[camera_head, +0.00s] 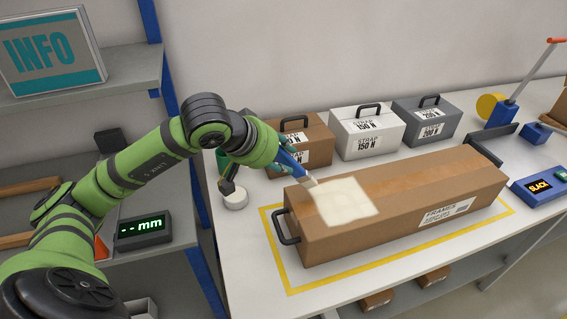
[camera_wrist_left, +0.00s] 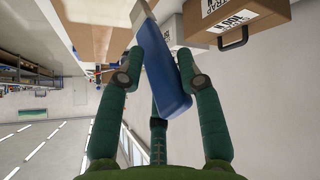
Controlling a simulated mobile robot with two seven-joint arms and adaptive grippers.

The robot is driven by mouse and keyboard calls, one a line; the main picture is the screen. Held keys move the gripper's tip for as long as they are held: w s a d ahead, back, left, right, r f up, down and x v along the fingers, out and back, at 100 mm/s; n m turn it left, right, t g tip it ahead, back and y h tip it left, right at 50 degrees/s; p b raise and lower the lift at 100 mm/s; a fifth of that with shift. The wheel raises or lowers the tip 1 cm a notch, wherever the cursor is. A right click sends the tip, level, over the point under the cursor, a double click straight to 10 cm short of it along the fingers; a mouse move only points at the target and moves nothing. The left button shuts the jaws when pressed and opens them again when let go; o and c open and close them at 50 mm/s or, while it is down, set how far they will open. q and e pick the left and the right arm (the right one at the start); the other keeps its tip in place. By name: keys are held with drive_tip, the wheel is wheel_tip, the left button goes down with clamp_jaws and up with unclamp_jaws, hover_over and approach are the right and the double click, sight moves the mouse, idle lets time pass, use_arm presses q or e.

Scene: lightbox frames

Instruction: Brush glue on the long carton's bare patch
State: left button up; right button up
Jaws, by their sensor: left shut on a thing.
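The long brown carton (camera_head: 415,195) lies on the white table (camera_head: 245,270) inside a yellow outline, with a black handle on its near end. A cream patch (camera_head: 346,202) covers part of its top near the left end. My left gripper (camera_head: 290,155) is shut on a blue-handled brush (camera_head: 294,157), which also shows between the fingers in the left wrist view (camera_wrist_left: 160,75). The brush's pale tip points down at the patch's left edge; I cannot tell whether it touches. A white round pot or lid (camera_head: 236,199) stands left of the carton. My right gripper is not in view.
Behind the carton stand a brown strap box (camera_head: 310,137), a white one (camera_head: 366,135) and a grey one (camera_head: 427,120), all with handles. A "mm" readout (camera_head: 143,231) sits on the left shelf.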

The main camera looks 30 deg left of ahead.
sight(286, 151)
use_arm(q)
drive_tip(key=r, duration=0.2)
drive_tip(key=r+p, duration=0.1)
drive_tip(key=shift+w+d, duration=0.35)
drive_tip(key=shift+w, duration=0.05)
drive_tip(key=shift+s+a+r+p, duration=0.1)
drive_tip(key=shift+r+p, duration=0.15)
drive_tip(key=shift+r, duration=0.35)
drive_tip(key=shift+s+a+r+p, duration=0.1)
drive_tip(key=shift+r+p, duration=0.15)
drive_tip(key=shift+r, duration=0.3)
drive_tip(key=shift+w+d+r, duration=0.1)
drive_tip(key=shift+r, duration=0.5)
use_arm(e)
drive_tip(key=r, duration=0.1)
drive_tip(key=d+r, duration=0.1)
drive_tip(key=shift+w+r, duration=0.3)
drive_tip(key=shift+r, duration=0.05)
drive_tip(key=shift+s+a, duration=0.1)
